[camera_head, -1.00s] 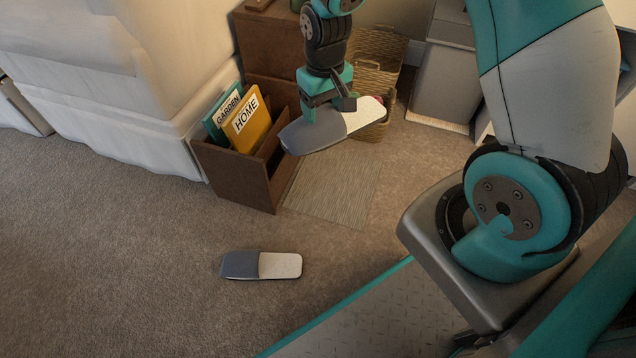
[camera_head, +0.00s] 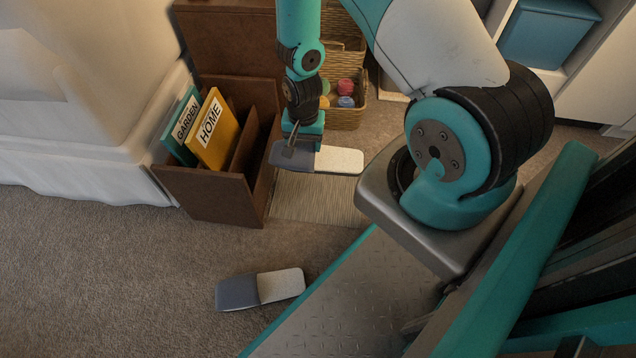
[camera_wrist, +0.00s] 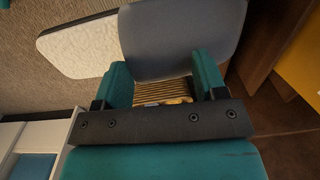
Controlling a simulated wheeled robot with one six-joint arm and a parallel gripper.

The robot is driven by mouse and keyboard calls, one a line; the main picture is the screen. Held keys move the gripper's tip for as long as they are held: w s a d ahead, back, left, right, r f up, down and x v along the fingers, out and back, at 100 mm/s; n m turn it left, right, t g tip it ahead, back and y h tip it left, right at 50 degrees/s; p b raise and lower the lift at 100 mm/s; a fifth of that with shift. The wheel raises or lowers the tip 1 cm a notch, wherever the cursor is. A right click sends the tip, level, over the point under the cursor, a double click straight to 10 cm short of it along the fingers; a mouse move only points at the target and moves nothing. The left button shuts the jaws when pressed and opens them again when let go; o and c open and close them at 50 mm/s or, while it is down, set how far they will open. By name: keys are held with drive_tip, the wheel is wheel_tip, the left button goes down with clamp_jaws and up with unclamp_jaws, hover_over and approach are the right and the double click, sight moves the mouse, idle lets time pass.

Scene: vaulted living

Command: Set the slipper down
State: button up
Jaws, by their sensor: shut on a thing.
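My gripper (camera_head: 300,146) is shut on a slipper (camera_head: 338,161) with a grey upper and a pale fleecy sole. In the head view it holds this slipper above the woven mat (camera_head: 290,205), beside the brown magazine box. The wrist view shows the grey upper (camera_wrist: 180,35) between the teal fingers, with the pale sole to the left. A matching second slipper (camera_head: 238,292) lies on the carpet near my base, its grey end to the left. How high the held slipper is above the mat is hard to tell.
The brown box (camera_head: 205,200) holds a green and a yellow magazine (camera_head: 213,130). A wicker basket (camera_head: 348,114) with colored balls stands behind the mat. A white sofa (camera_head: 80,160) is at left. Open carpet (camera_head: 100,270) lies in the left foreground.

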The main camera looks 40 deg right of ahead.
wheel_tip(320, 180, down, 21)
drive_tip(key=b, duration=1)
drive_tip(key=shift+s+r+b, duration=0.15)
drive_tip(key=shift+b, duration=0.15)
drive_tip(key=shift+r, duration=0.1)
drive_tip(key=o, duration=1.5)
